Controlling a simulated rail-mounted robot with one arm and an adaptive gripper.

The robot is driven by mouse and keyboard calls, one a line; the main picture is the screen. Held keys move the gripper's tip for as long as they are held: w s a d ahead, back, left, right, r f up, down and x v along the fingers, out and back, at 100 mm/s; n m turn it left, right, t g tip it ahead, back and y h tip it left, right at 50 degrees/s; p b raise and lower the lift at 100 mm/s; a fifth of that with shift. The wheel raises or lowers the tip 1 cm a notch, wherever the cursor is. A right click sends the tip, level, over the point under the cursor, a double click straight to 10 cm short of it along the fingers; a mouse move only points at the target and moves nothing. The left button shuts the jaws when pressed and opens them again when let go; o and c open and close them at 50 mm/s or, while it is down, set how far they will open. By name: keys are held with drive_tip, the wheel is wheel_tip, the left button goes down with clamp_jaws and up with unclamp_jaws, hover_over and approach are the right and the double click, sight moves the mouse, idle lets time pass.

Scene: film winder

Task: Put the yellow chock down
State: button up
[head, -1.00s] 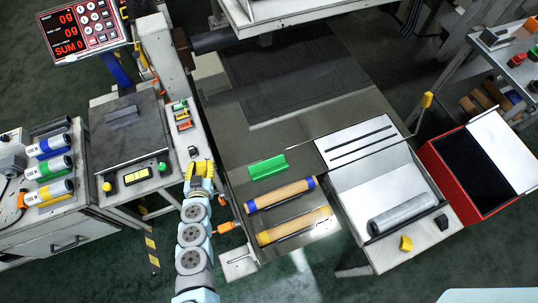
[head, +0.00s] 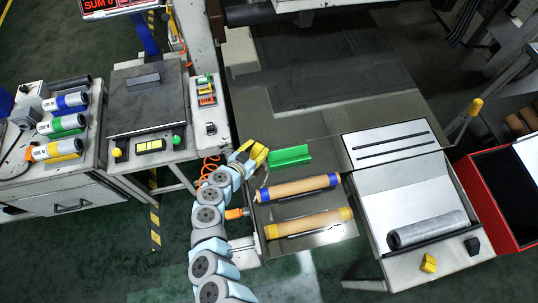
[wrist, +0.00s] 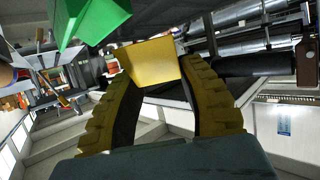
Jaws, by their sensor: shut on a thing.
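My gripper (head: 254,153) is shut on a yellow chock, which shows between its ribbed yellow fingers in the wrist view (wrist: 153,63). In the head view the chock is hard to tell from the yellow fingers. The gripper is at the left edge of the dark machine table (head: 330,130), just left of a green chock (head: 289,156). The green chock also shows at the upper left of the wrist view (wrist: 92,20). I cannot tell whether the held chock touches the table.
Tan rolls with blue ends (head: 300,187) and yellow ends (head: 308,223) lie in front of the green chock. The dark table behind the green chock has clear room.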

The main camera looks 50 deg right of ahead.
drive_tip(key=shift+f+b, duration=1.15)
drive_tip(key=shift+f, duration=2.25)
drive_tip(key=shift+f, duration=0.2)
drive_tip(key=o, duration=0.8)
drive_tip(key=shift+r, duration=0.1)
drive_tip(key=shift+a+r, duration=0.1)
drive_tip(key=shift+r, duration=0.1)
drive_tip(key=p+v, duration=0.2)
drive_tip(key=v, duration=0.8)
drive_tip(key=shift+a+p, duration=0.3)
drive_tip(key=shift+o, duration=0.3)
drive_tip(key=shift+s+a+r, duration=0.2)
drive_tip(key=shift+a+r, duration=0.1)
drive_tip(key=shift+a, duration=0.2)
